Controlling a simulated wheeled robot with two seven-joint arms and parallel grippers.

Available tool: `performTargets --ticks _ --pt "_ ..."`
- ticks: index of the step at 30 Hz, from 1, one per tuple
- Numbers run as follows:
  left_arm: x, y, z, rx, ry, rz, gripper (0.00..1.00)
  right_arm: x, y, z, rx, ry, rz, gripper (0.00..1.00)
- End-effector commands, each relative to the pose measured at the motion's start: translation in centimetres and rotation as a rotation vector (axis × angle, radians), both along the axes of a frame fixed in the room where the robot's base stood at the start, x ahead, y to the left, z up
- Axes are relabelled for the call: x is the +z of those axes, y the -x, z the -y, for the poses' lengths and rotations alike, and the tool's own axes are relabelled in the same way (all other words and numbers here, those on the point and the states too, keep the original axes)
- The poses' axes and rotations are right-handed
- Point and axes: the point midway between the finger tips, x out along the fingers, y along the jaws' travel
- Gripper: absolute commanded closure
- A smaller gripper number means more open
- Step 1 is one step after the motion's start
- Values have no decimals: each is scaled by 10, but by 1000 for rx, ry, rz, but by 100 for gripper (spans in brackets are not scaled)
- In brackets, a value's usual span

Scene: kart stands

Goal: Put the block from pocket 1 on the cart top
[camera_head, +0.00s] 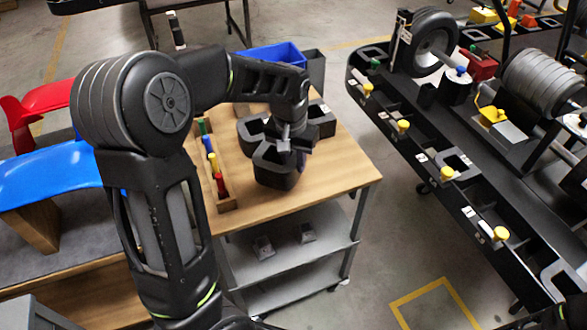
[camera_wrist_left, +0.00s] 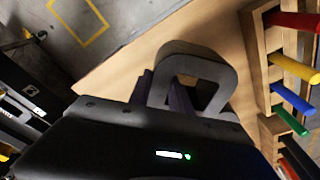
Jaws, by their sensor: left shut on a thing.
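My left gripper (camera_head: 297,160) is over the wooden cart top (camera_head: 340,173). It is shut on a dark, hollow, rounded block (camera_head: 275,178) at the cart's middle. In the left wrist view the fingers (camera_wrist_left: 183,97) grip one wall of this block (camera_wrist_left: 197,55), and its opening shows pale wood. I cannot tell whether the block rests on the wood or hangs just above it. Similar dark blocks stand behind it (camera_head: 249,132) and to its right (camera_head: 321,119). The pocket numbers are too small to read. My right gripper is out of view.
A wooden rack (camera_head: 227,205) with coloured handles lines the cart's left side. A blue bin (camera_head: 270,56) stands at the back. The long black stand (camera_head: 425,143) with pockets and yellow knobs is at right. Bare wood lies at the cart's front right.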

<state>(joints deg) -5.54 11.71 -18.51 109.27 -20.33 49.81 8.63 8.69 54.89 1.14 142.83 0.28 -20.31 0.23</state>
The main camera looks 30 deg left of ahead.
Motion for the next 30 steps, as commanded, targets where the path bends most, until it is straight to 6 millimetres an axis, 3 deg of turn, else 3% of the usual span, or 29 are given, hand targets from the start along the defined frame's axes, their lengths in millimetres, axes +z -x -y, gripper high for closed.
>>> performTargets --ticks 5,13,25,26,30 --pt "-2 0 0 0 0 0 100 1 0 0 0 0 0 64" --pt "-34 0 0 0 0 -1 100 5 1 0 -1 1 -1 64" --pt "-41 0 0 0 0 2 100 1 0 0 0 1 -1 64" --pt "-41 0 0 0 0 1 75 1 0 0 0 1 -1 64" --pt "-40 0 0 0 0 0 63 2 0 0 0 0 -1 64"
